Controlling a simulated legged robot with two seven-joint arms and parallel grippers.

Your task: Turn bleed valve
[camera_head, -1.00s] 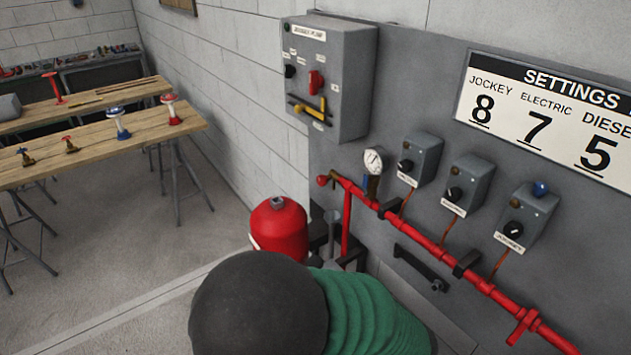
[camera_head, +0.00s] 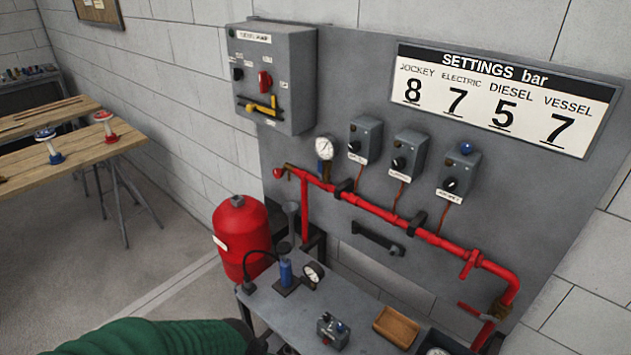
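A red pipe (camera_head: 385,212) runs along the grey wall panel, sloping down to the right. No label marks the bleed valve, and I cannot tell which fitting it is. A red tee-shaped handle (camera_head: 470,264) hangs from the pipe towards the right. A small brass fitting with a red end (camera_head: 281,173) is at the pipe's left end. A green-sleeved part of my arm shows at the bottom left, apart from the pipe. Neither gripper shows.
A grey bench (camera_head: 262,312) below the pipe carries a blue cylinder (camera_head: 286,273), a gauge (camera_head: 313,273) and a wooden tray (camera_head: 397,327). A red tank (camera_head: 240,240) stands left of it. A control box (camera_head: 297,85), several switch boxes and a settings sign (camera_head: 500,100) are on the wall.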

